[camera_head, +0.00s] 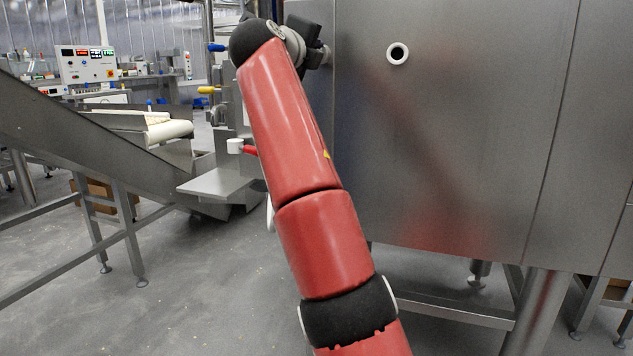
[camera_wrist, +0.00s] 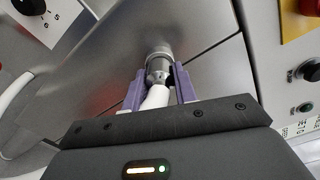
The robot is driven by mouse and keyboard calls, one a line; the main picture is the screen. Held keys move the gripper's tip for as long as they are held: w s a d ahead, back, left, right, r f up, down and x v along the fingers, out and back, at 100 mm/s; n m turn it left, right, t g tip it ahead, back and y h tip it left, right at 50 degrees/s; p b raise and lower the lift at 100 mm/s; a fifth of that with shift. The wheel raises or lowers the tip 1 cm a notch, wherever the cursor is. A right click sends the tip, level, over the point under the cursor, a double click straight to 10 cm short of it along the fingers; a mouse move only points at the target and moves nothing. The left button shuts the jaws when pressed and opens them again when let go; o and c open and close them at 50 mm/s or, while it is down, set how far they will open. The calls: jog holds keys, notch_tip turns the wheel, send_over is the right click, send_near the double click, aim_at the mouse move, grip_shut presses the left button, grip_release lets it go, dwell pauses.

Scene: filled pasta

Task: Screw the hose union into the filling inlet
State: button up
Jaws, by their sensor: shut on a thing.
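In the wrist view my gripper (camera_wrist: 159,82) has its two purple fingers shut on the hose union (camera_wrist: 158,74), a grey metal fitting with a white hose (camera_wrist: 155,98) running from it towards the palm. The union's far end is lined up with a round metal collar, the filling inlet (camera_wrist: 158,53), on a steel panel. They look in contact, but I cannot tell whether the threads are engaged. In the head view my gripper (camera_head: 318,54) is at the left part of the big steel housing, and my arm hides the union and the inlet.
The steel housing (camera_head: 480,130) fills the right of the head view, with a white-ringed port (camera_head: 397,53) on its face. A steel chute (camera_head: 90,140) and a stand with a small shelf (camera_head: 215,184) are on the left. A control panel (camera_wrist: 305,80) borders the wrist view's right.

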jog(key=m, duration=0.2)
jog(key=shift+m, duration=0.3)
jog(key=o, duration=1.1)
jog(key=shift+o, duration=0.2)
